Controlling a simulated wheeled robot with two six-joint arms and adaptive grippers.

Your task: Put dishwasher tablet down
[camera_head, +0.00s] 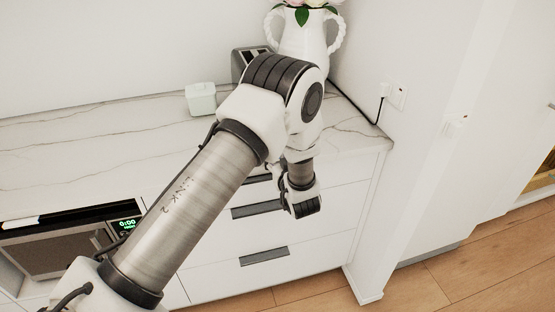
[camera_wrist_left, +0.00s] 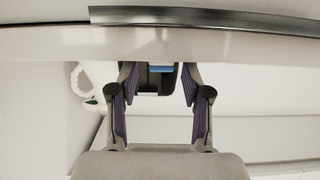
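I cannot make out the dishwasher tablet for certain in either view. In the left wrist view my left gripper (camera_wrist_left: 160,84) has its two purple-padded fingers spread apart. Beyond the gap between them is a dark thing with a light strip and a small blue patch (camera_wrist_left: 162,69); I cannot tell what the blue patch is. I see nothing pinched between the pads. In the head view my left arm reaches over the counter front, and its bent links hide the fingers. My right gripper is in neither view.
A small pale container (camera_head: 200,99) stands on the marble counter (camera_head: 90,148), left of my arm. A toaster (camera_head: 243,62) and white vase (camera_head: 305,36) stand at the back. Drawers (camera_head: 300,238) and a microwave (camera_head: 60,250) are below. The counter's left part is clear.

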